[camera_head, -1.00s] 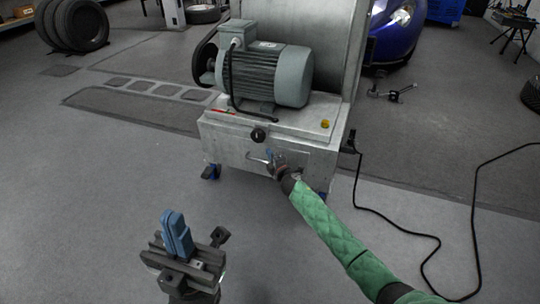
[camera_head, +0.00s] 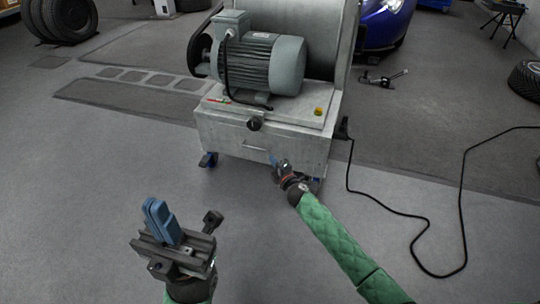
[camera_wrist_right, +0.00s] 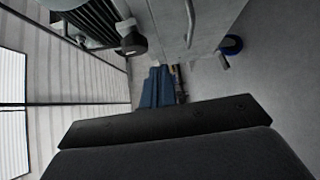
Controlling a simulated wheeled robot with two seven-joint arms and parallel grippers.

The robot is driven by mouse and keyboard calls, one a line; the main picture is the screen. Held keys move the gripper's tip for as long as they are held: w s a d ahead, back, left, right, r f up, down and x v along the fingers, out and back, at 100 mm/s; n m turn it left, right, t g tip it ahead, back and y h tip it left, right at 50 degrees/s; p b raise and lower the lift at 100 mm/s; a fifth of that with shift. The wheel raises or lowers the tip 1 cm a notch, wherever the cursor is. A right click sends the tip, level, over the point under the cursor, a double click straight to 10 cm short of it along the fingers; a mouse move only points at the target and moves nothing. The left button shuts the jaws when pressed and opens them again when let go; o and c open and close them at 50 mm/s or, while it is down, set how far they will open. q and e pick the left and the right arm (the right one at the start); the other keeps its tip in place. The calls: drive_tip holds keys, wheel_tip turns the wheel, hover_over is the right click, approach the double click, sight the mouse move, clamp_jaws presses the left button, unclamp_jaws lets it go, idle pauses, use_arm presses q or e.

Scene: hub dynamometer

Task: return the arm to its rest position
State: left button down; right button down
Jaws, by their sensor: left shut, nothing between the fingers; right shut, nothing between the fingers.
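My left gripper (camera_head: 160,219) is at the lower left of the head view. Its blue fingers are together with nothing between them, and it is raised over open floor. My right arm comes in from the lower right in a green quilted sleeve. My right gripper (camera_head: 274,161) is in front of the dynamometer cabinet (camera_head: 225,139), near its drawer handle (camera_head: 255,147). In the right wrist view its blue fingers (camera_wrist_right: 157,88) are shut and empty. I cannot tell the exact gap between its tips and the cabinet front.
A grey electric motor (camera_head: 262,62) sits on the cabinet, with a black knob (camera_head: 254,124) on the front. A black cable (camera_head: 385,207) lies on the floor at right. Tyres (camera_head: 62,18) and a blue car (camera_head: 385,25) stand behind. The front floor is clear.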

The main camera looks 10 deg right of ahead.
drive_tip(key=shift+s+d, duration=0.1)
drive_tip(key=shift+s, duration=0.2)
